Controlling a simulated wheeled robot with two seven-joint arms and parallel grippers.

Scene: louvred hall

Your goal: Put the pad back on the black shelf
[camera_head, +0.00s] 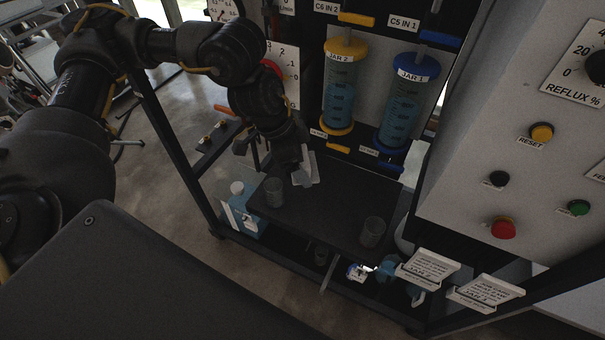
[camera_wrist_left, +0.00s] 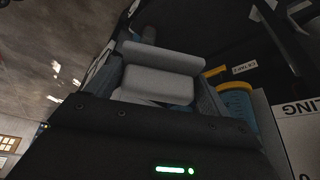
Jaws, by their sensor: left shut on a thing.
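A small white pad (camera_head: 306,168) is in the jaws of my left gripper (camera_head: 299,160), low over the black shelf (camera_head: 325,208) toward its back left. I cannot tell whether the pad touches the shelf. In the left wrist view, the light grey jaw parts (camera_wrist_left: 158,82) sit close together; the pad itself is hard to make out there. My right gripper is not in view.
On the shelf stand a dark grey cup (camera_head: 274,192) at the left and another cup (camera_head: 373,232) at the front right. Behind it are the blue-filled jars with yellow (camera_head: 340,90) and blue (camera_head: 406,100) caps. A control panel (camera_head: 520,130) rises at the right.

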